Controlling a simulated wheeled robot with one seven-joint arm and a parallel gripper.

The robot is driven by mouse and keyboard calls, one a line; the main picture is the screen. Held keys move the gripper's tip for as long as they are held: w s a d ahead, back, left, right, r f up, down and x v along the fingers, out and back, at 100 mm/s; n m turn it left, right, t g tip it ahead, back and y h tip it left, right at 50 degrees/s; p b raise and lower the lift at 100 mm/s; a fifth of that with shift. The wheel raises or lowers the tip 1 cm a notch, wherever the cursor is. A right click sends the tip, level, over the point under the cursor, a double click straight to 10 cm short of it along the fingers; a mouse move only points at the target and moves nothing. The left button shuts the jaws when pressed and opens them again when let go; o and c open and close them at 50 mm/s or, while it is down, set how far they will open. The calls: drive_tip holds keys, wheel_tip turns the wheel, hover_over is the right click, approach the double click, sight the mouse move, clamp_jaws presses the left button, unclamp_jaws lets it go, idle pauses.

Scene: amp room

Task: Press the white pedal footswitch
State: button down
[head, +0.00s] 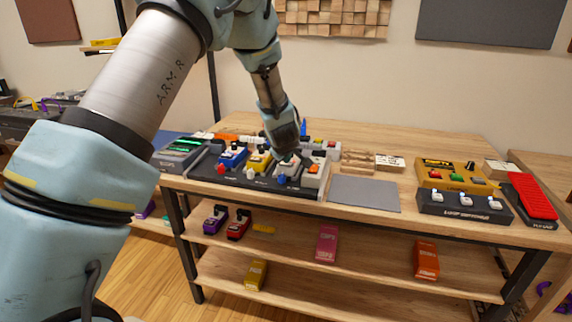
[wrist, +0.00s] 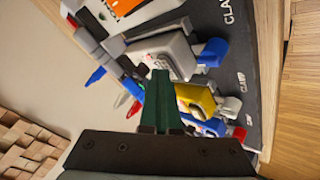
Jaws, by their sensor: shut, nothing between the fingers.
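The white pedal (wrist: 172,52) sits on the dark pedalboard between the yellow pedal and an orange-and-white pedal. Its blue footswitch (wrist: 213,52) sticks out at the board's front side and also shows in the head view (head: 282,180). My gripper (head: 287,150) is above the white pedal and hides part of it in the head view. In the wrist view my gripper (wrist: 161,75) is shut and empty, its tips overlapping the edge of the white pedal facing the yellow one. The footswitch lies right of the tips there. I cannot tell whether the tips touch the pedal.
The yellow pedal (wrist: 197,98) and blue pedal (wrist: 208,127) stand close beside it, as does the orange-and-white pedal (wrist: 128,8). A grey mat (head: 364,194) lies right of the board (head: 255,186). A red pedal (head: 531,196) stands far right. Lower shelves hold more pedals.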

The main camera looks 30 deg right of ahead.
sight(287, 166)
drive_tip(key=shift+r+p, duration=0.75)
drive_tip(key=shift+r, duration=0.05)
wheel_tip(287, 166, up, 5)
drive_tip(key=p, duration=0.4)
drive_tip(key=shift+r, duration=0.1)
idle(0.8)
